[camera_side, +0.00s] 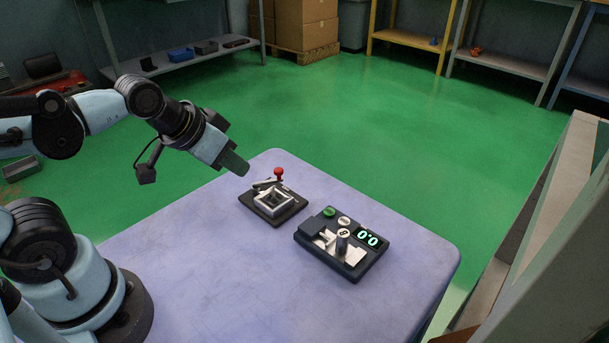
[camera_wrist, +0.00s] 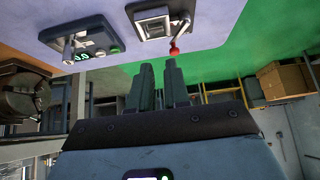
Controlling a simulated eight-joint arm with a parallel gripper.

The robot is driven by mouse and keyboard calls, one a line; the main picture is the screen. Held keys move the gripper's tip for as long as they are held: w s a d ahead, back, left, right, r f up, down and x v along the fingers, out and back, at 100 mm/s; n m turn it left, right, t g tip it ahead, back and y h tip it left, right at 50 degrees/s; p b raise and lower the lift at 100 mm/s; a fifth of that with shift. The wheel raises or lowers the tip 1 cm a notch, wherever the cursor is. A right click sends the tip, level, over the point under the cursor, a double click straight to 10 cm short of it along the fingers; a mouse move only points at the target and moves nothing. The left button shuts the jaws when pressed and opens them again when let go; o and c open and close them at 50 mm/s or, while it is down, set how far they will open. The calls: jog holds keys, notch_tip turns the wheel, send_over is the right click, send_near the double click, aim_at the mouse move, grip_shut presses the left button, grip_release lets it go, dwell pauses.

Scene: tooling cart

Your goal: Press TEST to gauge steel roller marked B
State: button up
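The dark gauge unit (camera_side: 310,241) sits on the cart's right part, its display (camera_side: 368,238) reading 0.0. A steel roller (camera_side: 342,245) stands upright on it, with a small dark mark on its pale top that looks like B. A green button (camera_side: 329,212) and a pale round button (camera_side: 344,221) are behind the roller; I cannot read their labels. The unit also shows in the wrist view (camera_wrist: 95,30). My gripper (camera_wrist: 158,66) is empty, its fingers a little apart. In the side view it is above the cart's far left edge, away from the unit.
A dark-based fixture (camera_side: 289,217) with a square metal frame and a red-knobbed lever (camera_side: 279,172) stands left of the gauge unit, between it and my gripper. The front of the cart top (camera_side: 220,280) is clear. Shelves and boxes (camera_side: 305,25) are far behind.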

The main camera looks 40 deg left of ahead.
grip_shut()
dwell(1.4)
jog(key=m+t+h, duration=0.1)
jog(key=m+h, duration=0.3)
jog(key=m, duration=1)
send_over(325, 213)
jog(key=shift+f, duration=0.25)
jog(key=shift+f, duration=0.15)
jog(key=shift+f, duration=4.25)
jog(key=shift+f, duration=0.2)
